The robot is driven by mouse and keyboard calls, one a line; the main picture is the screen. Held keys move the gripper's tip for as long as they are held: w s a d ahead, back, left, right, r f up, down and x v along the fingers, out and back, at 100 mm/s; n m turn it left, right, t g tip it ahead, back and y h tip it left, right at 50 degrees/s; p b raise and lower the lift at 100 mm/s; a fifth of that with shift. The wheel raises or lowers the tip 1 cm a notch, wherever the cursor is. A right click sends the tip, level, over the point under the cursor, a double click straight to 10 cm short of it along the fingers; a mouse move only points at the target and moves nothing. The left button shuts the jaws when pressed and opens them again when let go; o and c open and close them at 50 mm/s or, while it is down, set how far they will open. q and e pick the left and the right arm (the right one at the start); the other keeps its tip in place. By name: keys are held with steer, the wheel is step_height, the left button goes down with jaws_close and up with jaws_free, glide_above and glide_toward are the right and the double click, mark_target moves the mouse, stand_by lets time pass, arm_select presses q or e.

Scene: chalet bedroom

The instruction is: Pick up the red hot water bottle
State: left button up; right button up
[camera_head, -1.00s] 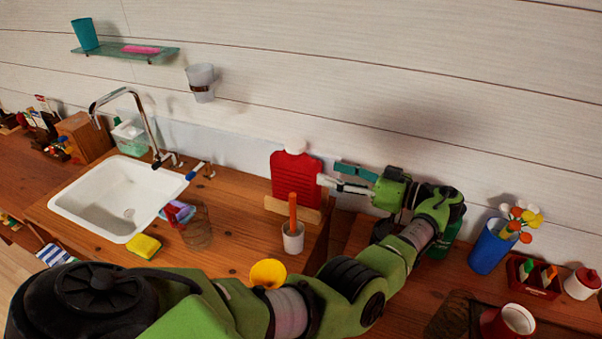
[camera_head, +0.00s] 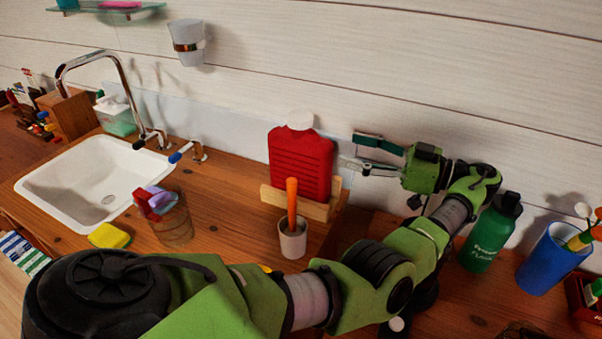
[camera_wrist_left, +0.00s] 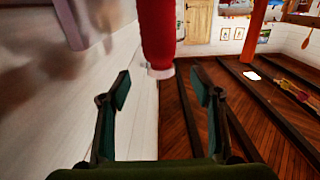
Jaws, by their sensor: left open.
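The red hot water bottle (camera_head: 301,160) stands upright in a wooden holder (camera_head: 325,208) on the counter, against the wall, its white cap (camera_head: 299,120) on top. My left gripper (camera_head: 352,150) is open and empty just right of the bottle's upper part, fingers pointing left at it. A small gap seems to lie between fingertips and bottle. In the left wrist view, the bottle (camera_wrist_left: 157,28) is seen edge-on ahead, in line with the gap between the open fingers (camera_wrist_left: 160,88). My right gripper is not in view.
A white cup (camera_head: 293,240) with an orange handle stands in front of the bottle. A green flask (camera_head: 490,235) and blue cup (camera_head: 550,262) stand right, near my left arm. The sink (camera_head: 85,180) and faucet (camera_head: 120,75) are left. The wall is close behind.

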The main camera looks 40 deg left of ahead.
mark_target(321, 139)
arm_select(q)
steer(key=shift+a, duration=0.35)
steer(key=p+x, duration=0.4)
steer(key=x, duration=0.3)
steer(key=shift+s+a+f+p, duration=0.1)
steer(key=shift+s+a+p, duration=0.05)
steer(key=shift+a+p, duration=0.3)
steer(key=p+x, duration=0.3)
steer(key=x, duration=0.1)
steer(key=shift+s+a+f, duration=0.1)
steer(key=shift+s+a, duration=0.05)
steer(key=shift+a, duration=0.05)
steer(key=shift+s+a+f+p, duration=0.15)
steer(key=shift+a+p, duration=0.15)
steer(key=shift+a, duration=0.1)
jaws_close()
